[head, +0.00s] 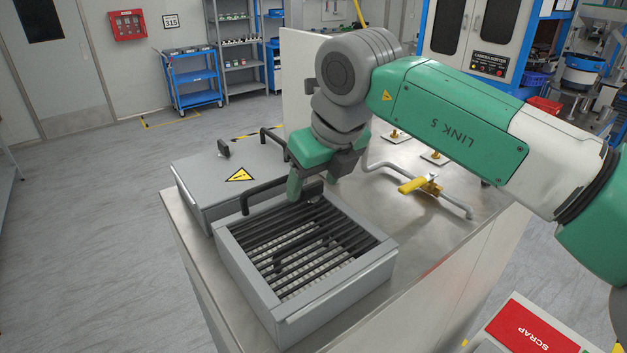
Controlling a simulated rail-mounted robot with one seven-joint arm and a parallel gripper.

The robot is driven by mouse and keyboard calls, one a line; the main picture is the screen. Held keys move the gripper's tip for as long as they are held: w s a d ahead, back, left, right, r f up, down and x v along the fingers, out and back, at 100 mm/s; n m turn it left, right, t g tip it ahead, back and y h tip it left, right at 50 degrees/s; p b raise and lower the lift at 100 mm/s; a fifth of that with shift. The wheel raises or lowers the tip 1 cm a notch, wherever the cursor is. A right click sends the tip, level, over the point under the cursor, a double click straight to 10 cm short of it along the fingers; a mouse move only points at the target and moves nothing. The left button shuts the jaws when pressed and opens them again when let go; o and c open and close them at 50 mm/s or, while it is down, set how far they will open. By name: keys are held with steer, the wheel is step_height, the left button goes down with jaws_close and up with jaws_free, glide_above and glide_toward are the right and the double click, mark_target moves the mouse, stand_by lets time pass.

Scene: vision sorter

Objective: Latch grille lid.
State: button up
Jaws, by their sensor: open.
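A grey open-topped box (318,313) stands on the metal bench. The black-barred grille lid (318,240) lies across its opening, and pale slots show between the bars. A black bar handle (262,193) rises at the box's far edge. My gripper (312,187) points down just above that far edge, right of the handle's left end. Its green fingers are apart. A dark block shows between and below the fingers; whether they touch it I cannot tell. The latch itself is not clearly visible, and my gripper hides part of the far rim.
A grey lidded box with a yellow warning triangle (240,174) stands behind left. A bent pipe with a yellow valve handle (413,186) is to the right. A red SCRAP panel (525,330) is at lower right.

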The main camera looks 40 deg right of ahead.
steer(key=shift+w+f, duration=0.15)
steer(key=shift+f, duration=0.15)
steer(key=c, duration=1)
